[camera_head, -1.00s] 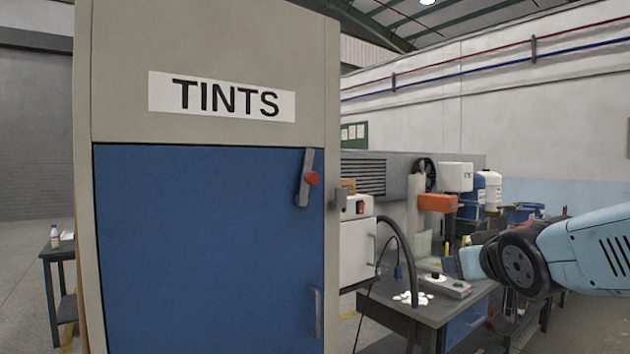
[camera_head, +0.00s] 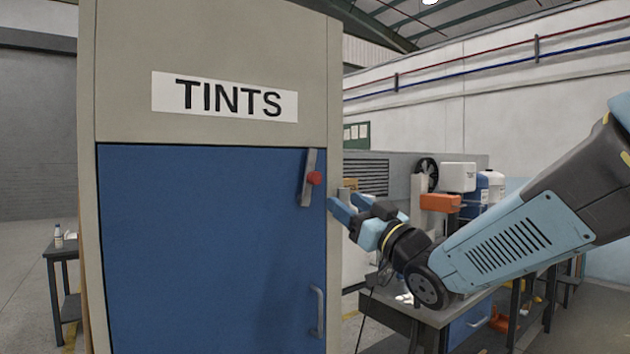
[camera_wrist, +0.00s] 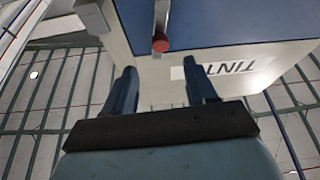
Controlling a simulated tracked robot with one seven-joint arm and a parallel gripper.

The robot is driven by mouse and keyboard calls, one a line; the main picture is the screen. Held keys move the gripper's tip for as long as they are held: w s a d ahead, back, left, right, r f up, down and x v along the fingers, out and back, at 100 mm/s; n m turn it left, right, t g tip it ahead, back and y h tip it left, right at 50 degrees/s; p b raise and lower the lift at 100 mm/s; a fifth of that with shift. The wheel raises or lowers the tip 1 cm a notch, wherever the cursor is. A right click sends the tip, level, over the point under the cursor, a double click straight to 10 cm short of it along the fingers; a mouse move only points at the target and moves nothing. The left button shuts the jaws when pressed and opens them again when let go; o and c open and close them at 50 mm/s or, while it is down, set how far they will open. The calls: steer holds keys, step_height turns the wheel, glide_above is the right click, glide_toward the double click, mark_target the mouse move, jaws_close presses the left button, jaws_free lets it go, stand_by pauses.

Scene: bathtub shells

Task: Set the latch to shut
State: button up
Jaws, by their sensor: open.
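The latch (camera_head: 309,179) is a grey metal lever with a red knob (camera_head: 314,178), at the upper right of a blue door on a beige cabinet marked TINTS. Its bar stands close to upright, leaning slightly. My gripper (camera_head: 338,209) is open and empty, in front of the cabinet's right edge, a little right of and below the latch, not touching it. In the wrist view, the latch (camera_wrist: 161,15) and its red knob show beyond and between my two blue fingers (camera_wrist: 163,90), near the top of the picture.
The blue door (camera_head: 210,250) has a grey handle (camera_head: 318,312) low on its right. A small catch block (camera_head: 344,195) sticks out on the cabinet's right edge. A workbench (camera_head: 440,315) with tools stands at right; a small dark table (camera_head: 62,255) stands at left.

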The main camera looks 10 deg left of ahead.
mark_target(318, 182)
steer(key=x, duration=1.2)
steer(key=shift+w+a, duration=0.1)
jaws_close()
steer(key=shift+f, duration=0.1)
